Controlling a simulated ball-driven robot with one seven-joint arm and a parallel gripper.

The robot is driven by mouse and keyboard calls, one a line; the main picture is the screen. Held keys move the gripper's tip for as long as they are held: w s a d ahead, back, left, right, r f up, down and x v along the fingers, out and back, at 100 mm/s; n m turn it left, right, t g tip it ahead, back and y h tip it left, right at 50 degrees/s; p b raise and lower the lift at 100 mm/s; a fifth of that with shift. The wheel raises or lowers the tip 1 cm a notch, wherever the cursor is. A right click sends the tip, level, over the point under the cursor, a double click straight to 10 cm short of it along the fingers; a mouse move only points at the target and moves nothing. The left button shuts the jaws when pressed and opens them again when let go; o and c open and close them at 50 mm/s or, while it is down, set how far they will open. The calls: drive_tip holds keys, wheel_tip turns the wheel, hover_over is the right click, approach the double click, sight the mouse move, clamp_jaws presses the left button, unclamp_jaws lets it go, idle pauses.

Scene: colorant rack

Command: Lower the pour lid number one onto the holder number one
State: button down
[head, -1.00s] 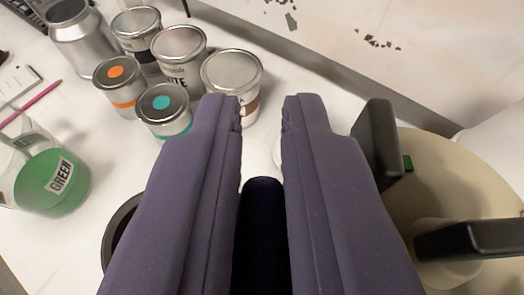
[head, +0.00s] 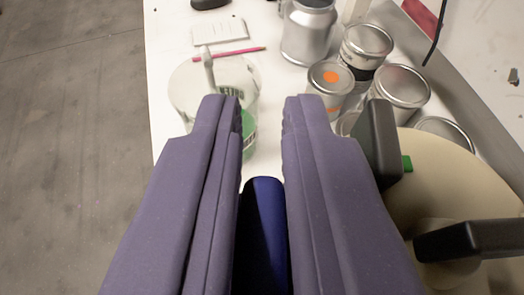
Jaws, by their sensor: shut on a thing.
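My gripper (head: 263,112) has two purple fingers, parallel with a gap between them. A dark blue part (head: 265,225) sits in the gap nearer the camera. A cream round piece (head: 440,170) with black levers (head: 462,240) and a small green tab (head: 407,163) is at right, partly behind my right finger. It keeps its place relative to my gripper and looks like pour lid number one. The exact grip is hidden. Holder number one cannot be made out.
On the white table are a clear container (head: 185,88) with a green label, partly behind my left finger, a pink pencil (head: 240,50), a notepad (head: 220,31), a metal bottle (head: 308,32) and several cans (head: 402,88). Grey floor (head: 75,150) lies left of the table edge.

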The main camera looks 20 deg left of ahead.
drive_tip(key=shift+r, duration=0.1)
wheel_tip(320, 180, down, 15)
drive_tip(key=b, duration=1)
drive_tip(key=shift+s+f, duration=0.1)
drive_tip(key=shift+f, duration=0.45)
idle(0.9)
drive_tip(key=c, duration=1.1)
unclamp_jaws()
drive_tip(key=shift+o, duration=0.2)
drive_tip(key=p+v, duration=0.1)
drive_tip(key=v, duration=0.6)
drive_tip(key=shift+s+r+p, duration=0.15)
drive_tip(key=shift+s+p, duration=0.15)
drive_tip(key=shift+s, duration=0.05)
drive_tip(key=shift+d, duration=0.2)
